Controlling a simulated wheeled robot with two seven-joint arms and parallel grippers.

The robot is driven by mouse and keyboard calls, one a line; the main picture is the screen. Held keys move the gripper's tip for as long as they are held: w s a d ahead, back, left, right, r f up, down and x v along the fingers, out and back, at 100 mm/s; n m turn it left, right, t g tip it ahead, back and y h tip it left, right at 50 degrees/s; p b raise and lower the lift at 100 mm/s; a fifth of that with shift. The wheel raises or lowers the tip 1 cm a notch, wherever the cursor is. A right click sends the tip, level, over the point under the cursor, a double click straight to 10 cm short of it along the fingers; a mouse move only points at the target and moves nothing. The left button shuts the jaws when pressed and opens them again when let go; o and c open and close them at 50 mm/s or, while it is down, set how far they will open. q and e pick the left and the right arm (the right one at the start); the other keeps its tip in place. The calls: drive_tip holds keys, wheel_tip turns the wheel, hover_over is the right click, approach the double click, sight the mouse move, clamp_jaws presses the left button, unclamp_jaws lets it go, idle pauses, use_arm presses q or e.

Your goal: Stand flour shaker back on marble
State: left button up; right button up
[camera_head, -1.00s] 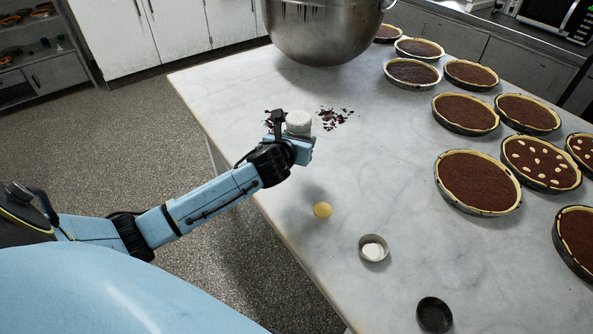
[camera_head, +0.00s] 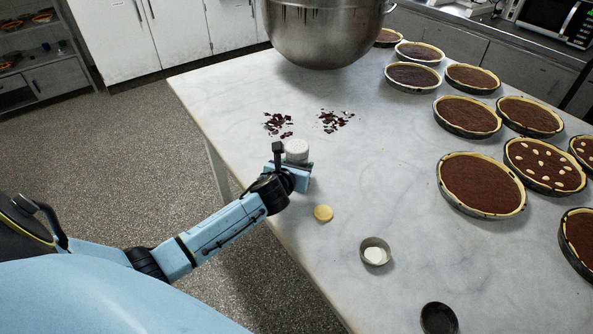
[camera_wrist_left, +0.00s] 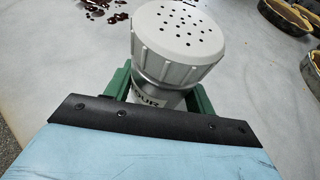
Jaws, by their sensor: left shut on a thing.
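The flour shaker (camera_head: 297,148) has a white lid with holes and shows above my left gripper (camera_head: 294,165) in the head view. In the left wrist view the shaker (camera_wrist_left: 178,42) stands roughly upright, with part of its label lettering visible. The green fingers of my left gripper (camera_wrist_left: 158,97) are on both sides of its body and shut on it. The shaker's base is hidden, so I cannot tell whether it touches the marble table (camera_head: 360,175). My right gripper is not in view.
Dark chocolate shavings (camera_head: 336,121) lie behind the shaker. A yellow disc (camera_head: 323,213), a small bowl with white contents (camera_head: 375,251) and a dark round dish (camera_head: 438,318) are nearer. Several tarts (camera_head: 481,184) fill the right side. A big steel bowl (camera_head: 325,35) is at the back.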

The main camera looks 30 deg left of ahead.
use_arm(q)
drive_tip(key=shift+f, duration=0.55)
drive_tip(key=shift+f, duration=0.2)
drive_tip(key=o, duration=1.1)
drive_tip(key=shift+f+b, duration=0.1)
drive_tip(key=shift+b, duration=0.25)
drive_tip(key=shift+s+d, duration=0.1)
drive_tip(key=shift+s, duration=0.1)
drive_tip(key=p+v, duration=0.2)
drive_tip(key=v, duration=1.1)
drive_tip(key=shift+f, duration=0.1)
